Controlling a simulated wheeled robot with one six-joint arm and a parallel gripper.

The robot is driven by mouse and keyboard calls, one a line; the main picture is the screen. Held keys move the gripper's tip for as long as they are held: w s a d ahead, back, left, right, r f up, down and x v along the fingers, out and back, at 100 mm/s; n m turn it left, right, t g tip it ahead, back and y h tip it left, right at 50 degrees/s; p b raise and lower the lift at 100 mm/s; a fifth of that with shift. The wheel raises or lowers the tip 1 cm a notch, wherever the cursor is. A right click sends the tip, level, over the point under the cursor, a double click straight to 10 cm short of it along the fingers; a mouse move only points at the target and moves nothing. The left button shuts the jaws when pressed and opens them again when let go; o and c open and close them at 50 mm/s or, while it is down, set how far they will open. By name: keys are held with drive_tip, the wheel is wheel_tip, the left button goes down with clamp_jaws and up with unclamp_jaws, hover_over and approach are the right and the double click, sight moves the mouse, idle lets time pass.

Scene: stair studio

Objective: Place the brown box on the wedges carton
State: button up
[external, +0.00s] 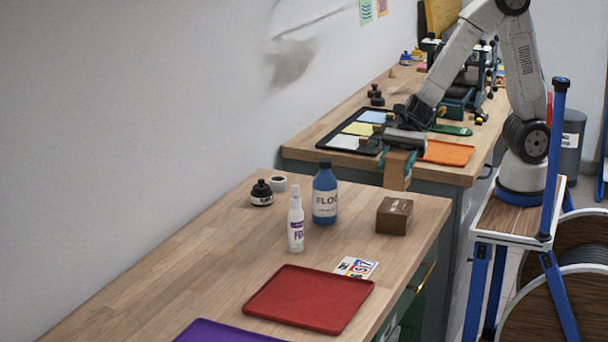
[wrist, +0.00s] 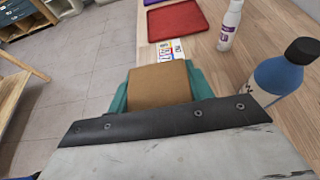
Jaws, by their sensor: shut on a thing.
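My gripper (external: 400,160) is shut on the brown box (external: 396,180), holding it in the air near the far end of the front bench. In the wrist view the brown box (wrist: 160,84) sits between the teal fingers of my gripper (wrist: 160,92). The wedges carton (external: 394,216), a darker brown box with a small pale label too small to read, stands on the front bench near its right edge. In the external view it shows just below the held box, with nothing on it. I cannot make it out in the wrist view.
A blue bottle (external: 325,196) and a white spray bottle (external: 296,224) stand left of the carton. A black-capped jar (external: 262,193) and tape roll (external: 278,183) are further back. A red tray (external: 308,298) and a printed card (external: 356,267) lie nearer the camera.

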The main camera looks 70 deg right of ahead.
sight(392, 187)
drive_tip(key=shift+f, duration=2.5)
drive_tip(key=shift+f, duration=0.2)
drive_tip(key=o, duration=1)
